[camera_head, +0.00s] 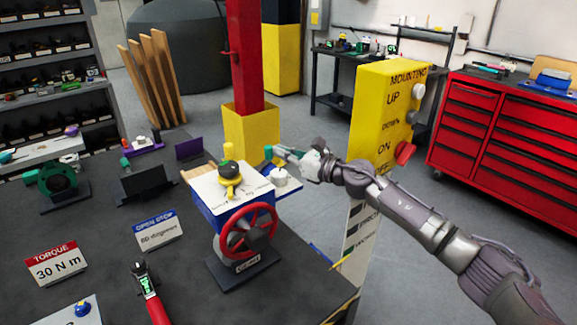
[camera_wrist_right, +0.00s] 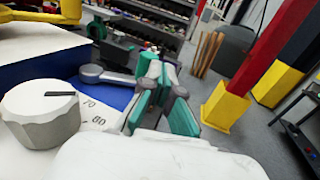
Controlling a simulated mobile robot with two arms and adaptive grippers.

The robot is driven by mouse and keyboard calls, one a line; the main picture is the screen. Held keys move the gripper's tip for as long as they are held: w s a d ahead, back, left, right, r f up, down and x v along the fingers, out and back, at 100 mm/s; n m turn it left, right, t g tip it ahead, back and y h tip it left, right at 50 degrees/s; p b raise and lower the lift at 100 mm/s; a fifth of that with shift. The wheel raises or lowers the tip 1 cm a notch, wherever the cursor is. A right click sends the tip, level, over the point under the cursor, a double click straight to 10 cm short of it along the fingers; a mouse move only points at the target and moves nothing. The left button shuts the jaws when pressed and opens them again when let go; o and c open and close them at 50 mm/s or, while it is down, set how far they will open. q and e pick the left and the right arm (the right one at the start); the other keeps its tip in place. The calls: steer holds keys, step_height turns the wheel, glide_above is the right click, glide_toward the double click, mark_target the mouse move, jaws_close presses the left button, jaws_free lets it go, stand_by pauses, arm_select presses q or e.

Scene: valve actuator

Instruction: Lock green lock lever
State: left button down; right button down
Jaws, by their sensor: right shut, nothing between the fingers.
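The lock lever's green upright handle (camera_head: 268,152) shows beside the blue valve actuator box (camera_head: 205,213) in the head view. In the right wrist view its grey arm (camera_wrist_right: 108,77) runs right from a round pivot towards the green handle (camera_wrist_right: 149,72), partly hidden by my fingers. My right gripper (camera_head: 284,153) has teal-padded fingers and is shut and empty, just right of the handle. In the wrist view the gripper (camera_wrist_right: 165,85) appears very close to the handle; I cannot tell if they touch. My left gripper is not in view.
A white knob (camera_head: 280,177) stands by the lever and also shows in the wrist view (camera_wrist_right: 42,113). A red handwheel (camera_head: 248,231) is on the actuator's front. A yellow control post (camera_head: 378,105) stands right, near my forearm. A red-handled tool (camera_head: 153,304) lies on the dark table.

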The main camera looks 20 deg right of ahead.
steer(key=shift+b+x, duration=0.4)
steer(key=shift+x, duration=0.4)
steer(key=shift+w, duration=0.2)
steer(key=shift+r, duration=0.1)
step_height(320, 180, up, 10)
stand_by(0.4)
steer(key=shift+d, duration=0.1)
